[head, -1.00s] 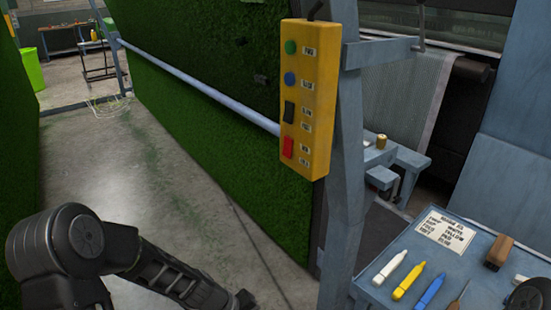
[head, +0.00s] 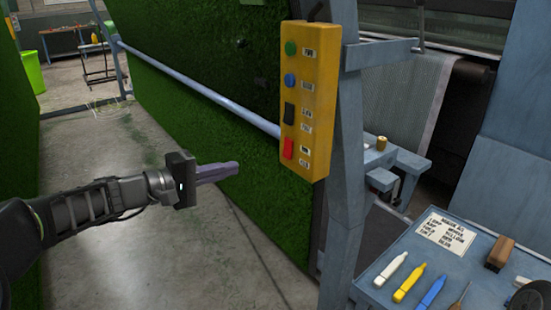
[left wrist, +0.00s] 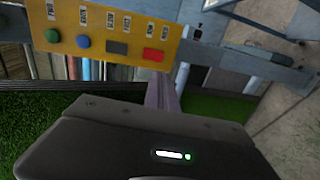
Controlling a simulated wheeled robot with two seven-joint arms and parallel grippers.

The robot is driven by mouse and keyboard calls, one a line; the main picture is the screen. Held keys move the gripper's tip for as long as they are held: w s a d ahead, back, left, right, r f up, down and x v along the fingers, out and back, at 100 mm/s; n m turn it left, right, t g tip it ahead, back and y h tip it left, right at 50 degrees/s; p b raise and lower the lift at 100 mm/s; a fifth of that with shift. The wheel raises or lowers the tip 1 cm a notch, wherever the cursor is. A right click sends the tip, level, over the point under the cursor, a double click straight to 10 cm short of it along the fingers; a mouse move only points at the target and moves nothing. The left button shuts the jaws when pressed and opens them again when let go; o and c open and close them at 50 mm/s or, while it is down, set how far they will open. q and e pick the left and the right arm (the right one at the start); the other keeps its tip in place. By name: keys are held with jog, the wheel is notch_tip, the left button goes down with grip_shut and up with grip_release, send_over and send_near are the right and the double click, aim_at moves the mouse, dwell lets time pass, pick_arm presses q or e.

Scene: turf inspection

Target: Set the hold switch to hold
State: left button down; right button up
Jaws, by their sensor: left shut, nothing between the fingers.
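A yellow control box (head: 309,100) hangs on a blue-grey post. It carries a green button (head: 291,47), a blue button (head: 290,80), a black rocker switch (head: 289,113) and a red rocker switch (head: 288,148). The left wrist view shows the box (left wrist: 180,48) ahead, with the red switch (left wrist: 154,55) nearest above the fingers. My right gripper is not in view.
The post (head: 343,220) stands beside the box. A green turf wall (head: 200,120) with a pale rail (head: 200,88) runs behind my left gripper. A blue-grey table (head: 395,250) at lower right holds markers, a card and a brush. The concrete floor at left is open.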

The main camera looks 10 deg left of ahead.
aim_at(285, 156)
pick_arm(q)
jog(key=p+x, duration=0.4)
jog(key=x, duration=0.9)
jog(key=shift+p, duration=0.35)
jog(key=shift+w+d+f, duration=0.1)
jog(key=shift+w+d, duration=0.2)
jog(key=shift+w, duration=0.05)
jog(key=shift+f+b, duration=0.15)
jog(key=shift+b, duration=0.15)
jog(key=shift+w+d+b, duration=0.1)
jog(key=shift+b, duration=0.9)
